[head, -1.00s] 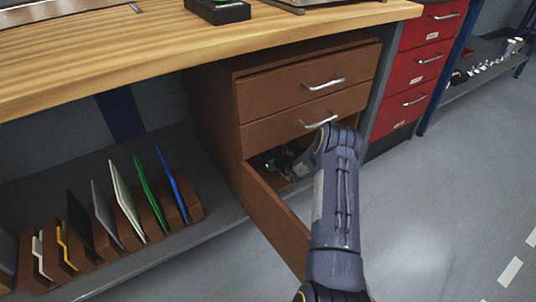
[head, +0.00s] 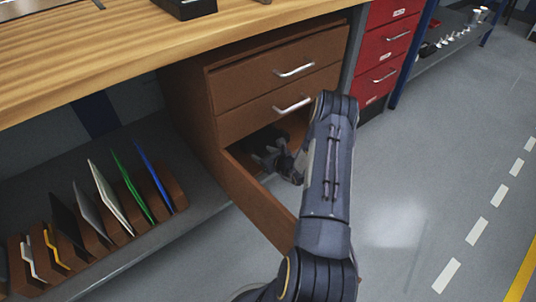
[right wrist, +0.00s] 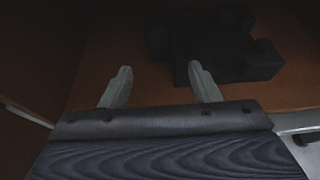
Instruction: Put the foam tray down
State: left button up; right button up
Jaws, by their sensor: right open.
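A dark, blocky piece, which looks like the foam tray (right wrist: 225,45), lies on the brown floor of the open cabinet compartment in the right wrist view. Its outline is stepped and its detail is lost in shadow. My right gripper (right wrist: 160,70) is open, with nothing between its two fingers. Its right fingertip is at or just in front of the tray's near edge; I cannot tell whether they touch. In the head view my right gripper (head: 266,158) reaches into the open lower compartment, partly shadowed. My left gripper is out of view.
The brown cabinet (head: 255,80) has two shut drawers above the opening. Its open lower front panel (head: 262,210) stands out beside my right arm. A wooden worktop (head: 120,60) overhangs it. A file rack (head: 170,185) with several coloured folders stands at left. The floor at right is clear.

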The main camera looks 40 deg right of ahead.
jog(key=shift+s+a, duration=0.15)
jog(key=shift+s, duration=1.2)
